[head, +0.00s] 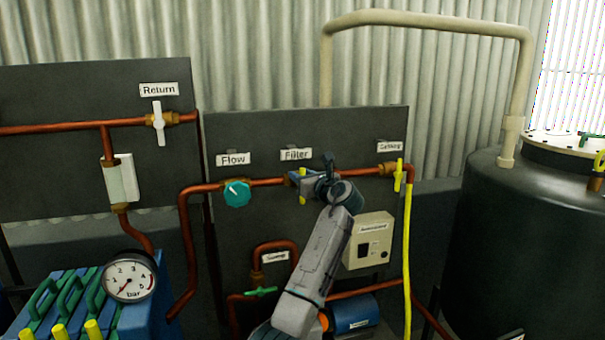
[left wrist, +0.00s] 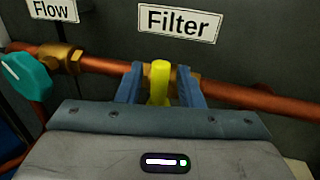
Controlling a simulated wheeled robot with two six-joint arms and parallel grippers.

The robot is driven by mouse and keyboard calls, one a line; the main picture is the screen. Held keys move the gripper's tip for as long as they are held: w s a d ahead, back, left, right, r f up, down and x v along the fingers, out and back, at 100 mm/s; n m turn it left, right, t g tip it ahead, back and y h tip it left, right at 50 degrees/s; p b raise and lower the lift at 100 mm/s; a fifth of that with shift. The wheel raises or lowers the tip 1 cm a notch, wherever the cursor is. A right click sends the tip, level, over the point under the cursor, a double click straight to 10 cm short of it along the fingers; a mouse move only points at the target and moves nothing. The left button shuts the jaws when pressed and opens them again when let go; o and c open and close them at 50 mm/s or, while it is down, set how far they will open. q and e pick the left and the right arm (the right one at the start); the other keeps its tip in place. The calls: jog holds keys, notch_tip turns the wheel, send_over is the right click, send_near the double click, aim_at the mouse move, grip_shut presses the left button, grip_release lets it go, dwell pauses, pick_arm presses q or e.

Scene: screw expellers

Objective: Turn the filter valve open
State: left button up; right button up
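The filter valve is on the copper pipe below the "Filter" label (head: 296,154). Its yellow handle (head: 302,199) stands roughly upright, across the pipe, and is partly hidden by my gripper in the head view. My left gripper (head: 302,183) is at this valve, its blue fingers reaching in from the right. In the left wrist view the yellow handle (left wrist: 158,82) lies between the two fingers (left wrist: 161,88), with a narrow gap seeming to show on each side. The gripper looks open around the handle. My right gripper is not in view.
A teal flow knob (head: 237,193) is left of the filter valve on the same pipe. Another yellow-handled valve (head: 398,175) is to the right, above a yellow pipe. A beige box (head: 369,241) is below. A dark tank (head: 530,230) stands at right, a pressure gauge (head: 129,276) at lower left.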

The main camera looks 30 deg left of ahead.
pick_arm(q)
grip_shut()
